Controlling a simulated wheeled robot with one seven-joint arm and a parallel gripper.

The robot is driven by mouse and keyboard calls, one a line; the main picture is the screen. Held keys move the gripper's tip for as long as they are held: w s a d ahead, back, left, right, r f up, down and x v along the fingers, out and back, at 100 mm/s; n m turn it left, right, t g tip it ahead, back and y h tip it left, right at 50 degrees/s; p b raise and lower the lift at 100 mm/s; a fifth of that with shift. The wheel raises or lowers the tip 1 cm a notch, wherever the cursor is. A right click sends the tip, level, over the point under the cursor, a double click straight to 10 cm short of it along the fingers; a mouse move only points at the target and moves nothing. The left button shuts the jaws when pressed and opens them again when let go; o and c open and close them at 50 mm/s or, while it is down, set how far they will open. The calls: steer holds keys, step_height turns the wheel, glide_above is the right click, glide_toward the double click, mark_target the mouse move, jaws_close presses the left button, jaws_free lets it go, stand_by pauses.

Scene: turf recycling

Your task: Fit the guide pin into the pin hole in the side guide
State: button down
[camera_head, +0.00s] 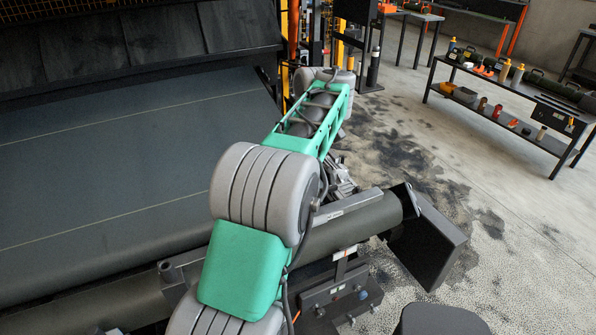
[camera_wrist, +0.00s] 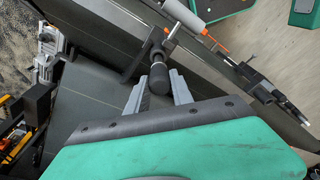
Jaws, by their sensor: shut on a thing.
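In the wrist view, my gripper (camera_wrist: 158,88) has its two grey fingers on either side of a black rounded grip, which I take to be the handle of the guide pin (camera_wrist: 158,77). The pin points away from the gripper, toward a dark bracket (camera_wrist: 136,66) and a long dark bar, perhaps the side guide. A shiny rod (camera_wrist: 173,34) shows just beyond the grip. I cannot tell whether the pin touches the bracket, and no pin hole is clearly visible. In the head view my arm hides the gripper and the pin.
A wide dark conveyor belt (camera_head: 110,150) fills the left of the head view. A dark roller (camera_head: 350,225) with a black end plate (camera_head: 428,240) lies beside my arm. A bench with tools (camera_head: 510,125) stands far right. A white roller (camera_wrist: 188,12) shows beyond the pin.

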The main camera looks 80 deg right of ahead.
steer(key=shift+f+b, duration=2.15)
steer(key=shift+f, duration=0.2)
steer(key=c, duration=1)
jaws_free()
steer(key=shift+c, duration=0.2)
steer(key=r+p, duration=0.4)
steer(key=r, duration=0.1)
steer(key=s+r+p, duration=0.1)
steer(key=r+p, duration=0.1)
steer(key=r, duration=0.1)
steer(key=shift+s, duration=0.1)
steer(key=shift+f, duration=0.1)
